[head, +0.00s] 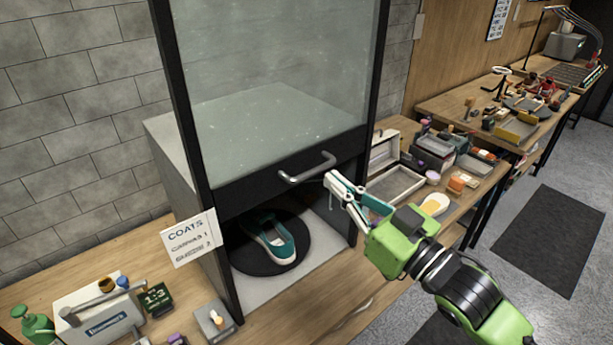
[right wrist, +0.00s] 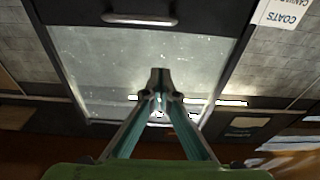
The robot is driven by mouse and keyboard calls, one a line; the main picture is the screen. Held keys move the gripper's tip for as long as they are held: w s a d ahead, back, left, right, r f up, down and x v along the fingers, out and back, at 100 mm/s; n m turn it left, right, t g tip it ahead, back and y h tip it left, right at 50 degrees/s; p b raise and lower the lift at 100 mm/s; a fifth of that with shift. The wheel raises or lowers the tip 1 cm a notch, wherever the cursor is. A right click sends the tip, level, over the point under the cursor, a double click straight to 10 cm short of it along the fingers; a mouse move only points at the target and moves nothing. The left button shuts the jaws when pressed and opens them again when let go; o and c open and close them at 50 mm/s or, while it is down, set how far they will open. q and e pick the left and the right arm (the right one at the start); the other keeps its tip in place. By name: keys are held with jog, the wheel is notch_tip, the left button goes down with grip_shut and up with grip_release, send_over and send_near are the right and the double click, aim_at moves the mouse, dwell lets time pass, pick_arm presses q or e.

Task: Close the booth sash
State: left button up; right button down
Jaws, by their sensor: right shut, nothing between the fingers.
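The booth sash (head: 275,80) is a glass panel in a dark frame, standing raised with an open gap below its lower bar. Its metal handle (head: 307,170) sits on that bar and also shows at the top of the right wrist view (right wrist: 140,19). A teal and white sneaker (head: 268,242) rests on a dark round plate (head: 240,262) inside the booth. My right gripper (head: 331,181) is shut and empty, with its tips just right of the handle in the head view. In the right wrist view its tips (right wrist: 158,78) appear apart from the handle. My left gripper is not in view.
A lettered card (head: 190,238) hangs at the booth's left front. A switch box (head: 214,321) and a white case (head: 100,312) stand on the bench to the left. Trays and small containers (head: 437,146) crowd the bench to the right.

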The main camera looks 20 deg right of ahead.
jog(key=w+b, duration=0.2)
jog(key=b, duration=0.1)
jog(key=r, duration=0.1)
send_over(308, 175)
jog(key=s, duration=0.2)
jog(key=f+b, duration=0.1)
jog(key=w+a+f+b, duration=0.1)
jog(key=b, duration=0.1)
jog(key=shift+f, duration=0.2)
jog(key=shift+s+d+f+b, duration=0.1)
jog(key=shift+s+f+b, duration=0.1)
jog(key=shift+f+b, duration=0.3)
jog(key=shift+s+d+f+b, duration=0.1)
jog(key=shift+s+f+b, duration=0.1)
jog(key=shift+f+b, duration=0.25)
jog(key=shift+r, duration=0.1)
